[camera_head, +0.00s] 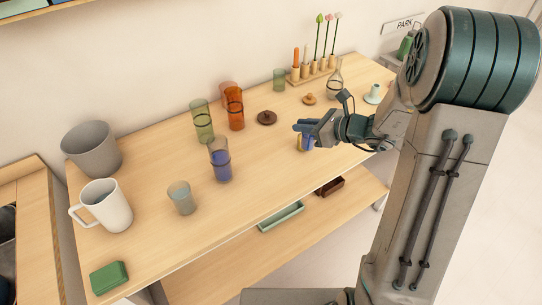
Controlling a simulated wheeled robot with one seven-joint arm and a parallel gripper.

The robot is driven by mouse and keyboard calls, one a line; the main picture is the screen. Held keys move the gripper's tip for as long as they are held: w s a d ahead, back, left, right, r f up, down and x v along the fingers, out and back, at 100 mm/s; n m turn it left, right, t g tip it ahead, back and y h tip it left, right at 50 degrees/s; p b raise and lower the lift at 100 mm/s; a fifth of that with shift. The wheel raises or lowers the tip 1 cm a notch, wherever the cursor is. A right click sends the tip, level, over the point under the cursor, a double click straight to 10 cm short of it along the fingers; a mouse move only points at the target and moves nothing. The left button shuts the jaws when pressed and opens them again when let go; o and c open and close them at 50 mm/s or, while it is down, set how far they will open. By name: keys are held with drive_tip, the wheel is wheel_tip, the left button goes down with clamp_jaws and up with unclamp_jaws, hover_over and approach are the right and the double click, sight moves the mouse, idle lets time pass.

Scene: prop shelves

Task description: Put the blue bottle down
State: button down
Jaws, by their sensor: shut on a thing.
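My gripper (313,134) is over the right half of the table, reaching in from the right. It is shut on a small dark blue thing (301,127), which looks like the blue bottle. Only part of the bottle shows at the fingers, so its full shape and tilt are hidden. A small yellowish patch shows just below the fingers. I cannot tell whether the bottle touches the wooden table top (262,160).
A dark brown lidded piece (266,118) and a small orange-brown one (309,99) lie behind my gripper. A glass flask (335,85) stands close behind. Left are a blue-tinted glass (220,165), orange glass (235,108) and green glass (202,122).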

drive_tip(key=shift+w+a+f+p, duration=0.2)
drive_tip(key=shift+a+f+p, duration=0.05)
drive_tip(key=shift+a+f, duration=1.35)
drive_tip(key=shift+w+a+f+p, duration=0.15)
drive_tip(key=shift+a+f+p, duration=0.1)
drive_tip(key=shift+a+f, duration=1.4)
drive_tip(key=shift+w+a+f+p, duration=0.2)
drive_tip(key=shift+a+f+p, duration=0.05)
drive_tip(key=shift+a+f, duration=1.35)
drive_tip(key=shift+f, duration=0.15)
drive_tip(key=c, duration=1.4)
unclamp_jaws()
drive_tip(key=shift+c, duration=0.2)
